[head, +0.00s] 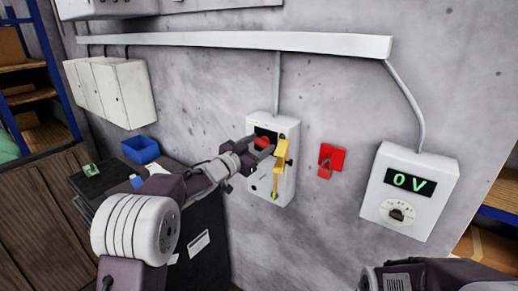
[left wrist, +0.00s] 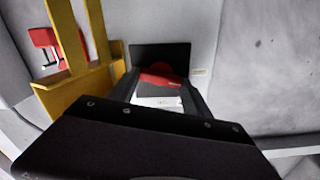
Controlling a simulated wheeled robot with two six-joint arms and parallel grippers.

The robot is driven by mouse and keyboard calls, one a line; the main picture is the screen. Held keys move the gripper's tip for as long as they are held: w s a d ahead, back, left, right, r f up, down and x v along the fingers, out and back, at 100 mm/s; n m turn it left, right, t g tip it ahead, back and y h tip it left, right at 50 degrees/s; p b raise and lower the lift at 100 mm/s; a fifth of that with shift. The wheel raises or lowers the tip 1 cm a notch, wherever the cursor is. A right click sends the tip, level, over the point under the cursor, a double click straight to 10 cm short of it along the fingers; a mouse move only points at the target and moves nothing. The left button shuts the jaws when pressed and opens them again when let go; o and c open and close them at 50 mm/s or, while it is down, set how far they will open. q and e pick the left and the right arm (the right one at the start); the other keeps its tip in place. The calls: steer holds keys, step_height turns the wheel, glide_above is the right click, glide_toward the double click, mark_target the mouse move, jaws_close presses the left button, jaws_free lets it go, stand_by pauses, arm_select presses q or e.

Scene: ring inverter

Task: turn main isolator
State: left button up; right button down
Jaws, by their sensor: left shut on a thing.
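The main isolator is a white wall box (head: 285,188) with a red handle (head: 262,142) near its top. My left gripper (head: 266,149) is at the box front and shut on the red handle. In the left wrist view the red handle (left wrist: 160,80) shows between the fingers, in front of a black plate (left wrist: 158,55). A yellow bracket (head: 281,152) sits on the box just right of the gripper; it also shows in the left wrist view (left wrist: 75,90). The fingers partly hide the handle, so its exact angle is hard to tell. My right gripper is not in view.
A red wall piece (head: 331,160) is right of the isolator. Further right is a white meter box (head: 411,190) reading 0V. A dark cabinet (head: 205,255) stands below left, with a blue bin (head: 140,149) near it. A white trunking (head: 240,41) runs above.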

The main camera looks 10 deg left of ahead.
arm_select(q)
steer(key=m, duration=0.1)
steer(key=m+b, duration=0.2)
steer(key=shift+f+m, duration=0.25)
steer(key=shift+m, duration=0.15)
steer(key=m+b, duration=0.2)
steer(key=m, duration=0.1)
steer(key=shift+s+d+m, duration=0.1)
steer(key=shift+m, duration=0.2)
steer(key=m+b, duration=0.2)
steer(key=m, duration=0.2)
steer(key=shift+f+b, duration=0.15)
steer(key=shift+b, duration=0.15)
steer(key=shift+m+b, duration=0.7)
steer(key=shift+m, duration=1)
steer(key=o, duration=1.1)
steer(key=shift+s, duration=0.1)
